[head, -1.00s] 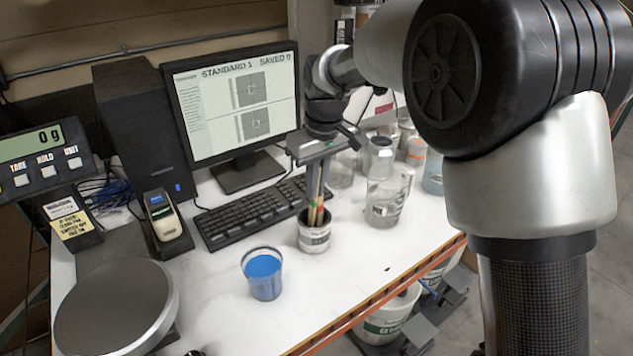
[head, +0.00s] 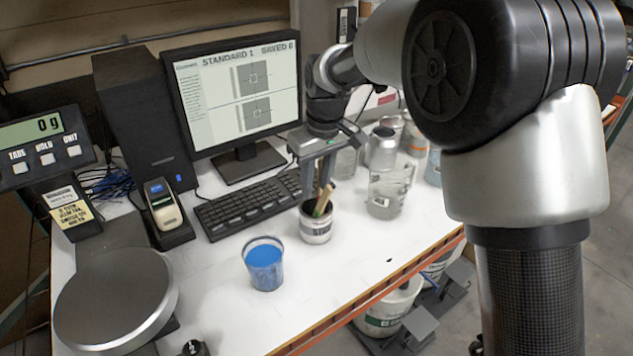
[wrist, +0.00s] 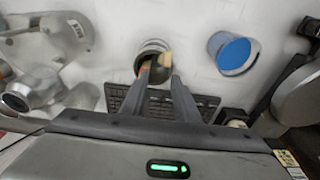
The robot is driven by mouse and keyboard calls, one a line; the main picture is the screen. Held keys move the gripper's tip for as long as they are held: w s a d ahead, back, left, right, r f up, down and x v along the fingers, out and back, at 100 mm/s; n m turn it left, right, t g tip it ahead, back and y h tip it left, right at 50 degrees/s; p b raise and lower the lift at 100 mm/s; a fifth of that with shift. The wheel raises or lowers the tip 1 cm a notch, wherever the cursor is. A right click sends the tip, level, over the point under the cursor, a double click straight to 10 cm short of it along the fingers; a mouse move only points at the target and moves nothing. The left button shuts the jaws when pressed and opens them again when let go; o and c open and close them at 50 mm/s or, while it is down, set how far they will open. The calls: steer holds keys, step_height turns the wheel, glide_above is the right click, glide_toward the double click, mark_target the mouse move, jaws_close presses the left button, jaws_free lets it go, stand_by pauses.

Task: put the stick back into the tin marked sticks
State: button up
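The tin (head: 316,230), a small white pot with a dark label, stands upright on the white bench and also shows in the wrist view (wrist: 153,46). Wooden sticks (head: 325,197) stand in it, leaning to the right; their ends show at the tin's mouth in the wrist view (wrist: 165,60). I cannot tell which one is the task's stick. My gripper (head: 318,200) points down just above the tin. Its two fingers are apart in the wrist view (wrist: 160,82), with the tin's dark mouth between them, and nothing appears gripped.
A cup of blue paint (head: 264,268) stands left of the tin, nearer the front. A clear jug (head: 388,193) stands to the right. The keyboard (head: 250,207) and monitor (head: 235,95) are behind. A round scale plate (head: 115,298) is at left.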

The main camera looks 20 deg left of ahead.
step_height(320, 180, up, 17)
steer(key=s+d, duration=0.1)
steer(key=d, duration=0.1)
steer(key=shift+s+r+p, duration=0.15)
steer(key=shift+s+p, duration=0.2)
steer(key=shift+p, duration=0.05)
steer(key=shift+d, duration=0.1)
